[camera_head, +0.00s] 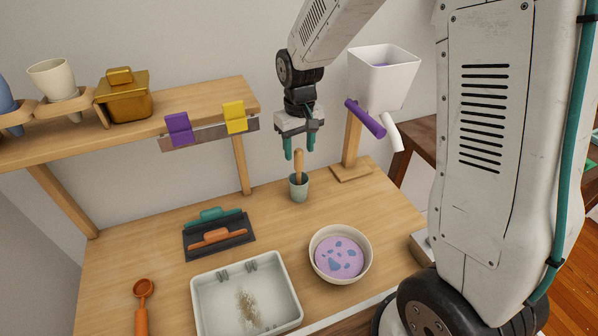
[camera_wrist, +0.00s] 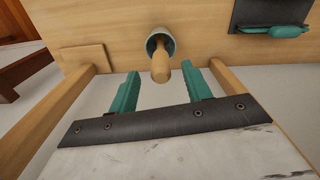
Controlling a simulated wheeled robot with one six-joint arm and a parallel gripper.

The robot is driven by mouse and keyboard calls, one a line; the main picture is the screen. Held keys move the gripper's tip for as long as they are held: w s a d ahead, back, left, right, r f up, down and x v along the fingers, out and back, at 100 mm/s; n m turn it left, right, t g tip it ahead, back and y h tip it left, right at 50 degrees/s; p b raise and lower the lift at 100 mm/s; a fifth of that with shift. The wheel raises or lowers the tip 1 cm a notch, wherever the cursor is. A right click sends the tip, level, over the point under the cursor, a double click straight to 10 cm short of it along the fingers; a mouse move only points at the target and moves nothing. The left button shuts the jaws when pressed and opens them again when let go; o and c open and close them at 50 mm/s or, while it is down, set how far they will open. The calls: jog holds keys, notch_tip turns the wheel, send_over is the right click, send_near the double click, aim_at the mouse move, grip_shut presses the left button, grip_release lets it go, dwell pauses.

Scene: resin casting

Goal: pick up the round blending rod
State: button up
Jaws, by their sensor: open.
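The round wooden blending rod (camera_head: 299,163) stands upright in a small grey-green cup (camera_head: 299,188) at the back of the table. My gripper (camera_head: 299,156) is above the cup, pointing down, with its two teal fingers apart and nothing held between them. In the wrist view, the rod (camera_wrist: 160,68) shows with its rounded end toward the camera, beyond the gap between the fingers (camera_wrist: 160,88). The lower part of the rod is hidden inside the cup (camera_wrist: 161,37).
A white bin (camera_head: 383,75) on a wooden post stands right of my gripper, with purple and white handles. A wooden shelf (camera_head: 215,98) is at left. A bowl (camera_head: 368,270), a tray (camera_head: 297,305), a dark mat (camera_head: 190,243) and an orange scoop (camera_head: 142,312) are in front.

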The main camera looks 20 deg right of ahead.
aim_at(299, 162)
notch_tip(299, 162, down, 6)
jog(key=shift+w+r, duration=0.1)
jog(key=shift+r, duration=0.15)
jog(key=shift+c, duration=0.3)
grip_shut()
